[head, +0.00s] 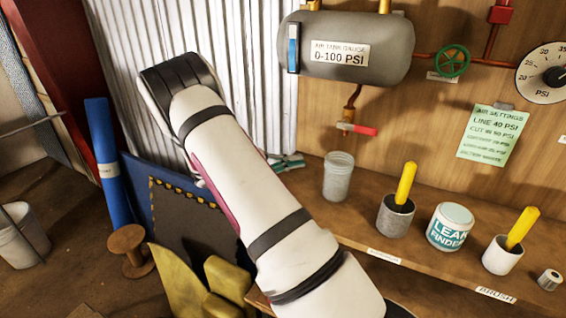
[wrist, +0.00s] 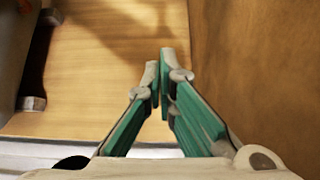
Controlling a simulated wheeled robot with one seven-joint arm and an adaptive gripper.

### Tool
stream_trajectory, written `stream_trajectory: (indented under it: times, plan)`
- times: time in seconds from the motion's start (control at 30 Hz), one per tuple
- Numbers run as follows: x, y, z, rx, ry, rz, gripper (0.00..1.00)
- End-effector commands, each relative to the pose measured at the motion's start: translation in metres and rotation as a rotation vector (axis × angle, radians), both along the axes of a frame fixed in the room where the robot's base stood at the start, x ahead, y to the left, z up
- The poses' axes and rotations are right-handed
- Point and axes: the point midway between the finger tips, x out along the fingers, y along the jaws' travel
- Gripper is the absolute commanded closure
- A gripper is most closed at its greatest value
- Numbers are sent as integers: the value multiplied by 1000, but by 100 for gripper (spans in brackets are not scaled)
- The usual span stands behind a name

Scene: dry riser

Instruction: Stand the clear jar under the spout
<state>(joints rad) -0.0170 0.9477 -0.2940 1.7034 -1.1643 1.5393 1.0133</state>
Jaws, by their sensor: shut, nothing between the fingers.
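The clear jar (head: 338,178) stands upright on the wooden shelf in the head view. The spout (head: 347,120), a brass tap with a red lever, hangs from the grey tank above the jar, with open space between them. The jar appears below it, perhaps slightly left; exact alignment in depth is hard to tell. My gripper (head: 287,163) shows as teal finger parts left of the jar, partly hidden by my arm. In the wrist view my gripper (wrist: 159,62) has its fingers together with nothing between them. The jar is not recognisable in the wrist view.
On the shelf (head: 400,238), right of the jar, stand a grey cup (head: 395,218) with a yellow handle, a Leak Finder tin (head: 450,227) and a white cup (head: 502,256). A grey tank (head: 350,80) is mounted above. Bare wood (wrist: 95,85) lies before my fingers.

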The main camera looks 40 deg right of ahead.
Motion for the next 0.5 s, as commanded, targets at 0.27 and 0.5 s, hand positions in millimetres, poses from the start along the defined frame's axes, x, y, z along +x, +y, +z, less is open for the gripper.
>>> stream_trajectory:
  times: [0.27, 0.5]
  plan:
    - [-31, -33, 1, 4, 3, -1, 100]
    - [-54, -27, 1, 1, 0, 1, 100]
